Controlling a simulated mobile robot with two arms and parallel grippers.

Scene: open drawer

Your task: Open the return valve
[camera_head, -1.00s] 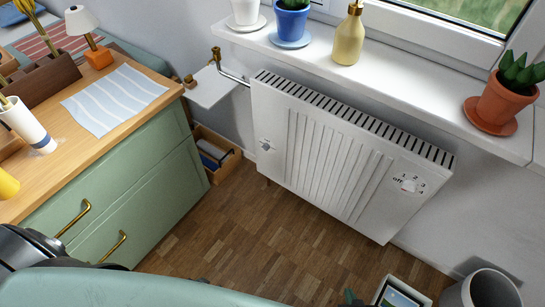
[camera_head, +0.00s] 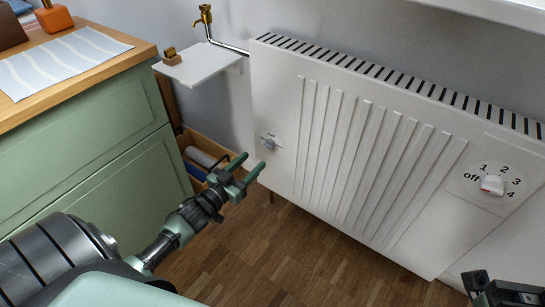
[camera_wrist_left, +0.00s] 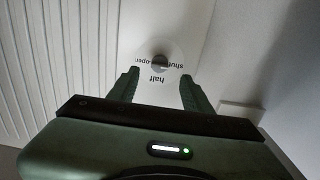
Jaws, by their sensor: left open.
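The return valve (camera_head: 268,143) is a small grey knob on a pale plate at the lower left of the white radiator (camera_head: 345,160). In the left wrist view the knob (camera_wrist_left: 159,63) sits ahead, between the lines of the fingers. The label around it reads "shut", "half" and "open", upside down. Which mark the knob points at is too small to tell. My left gripper (camera_head: 249,165) is open and empty, just in front of and below the knob, apart from it. Its fingers (camera_wrist_left: 158,88) also show in the left wrist view. A dark part of my right gripper (camera_head: 503,292) shows at the bottom right edge.
A green cabinet (camera_head: 90,130) and wooden box (camera_head: 205,150) stand left. Wooden floor lies below.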

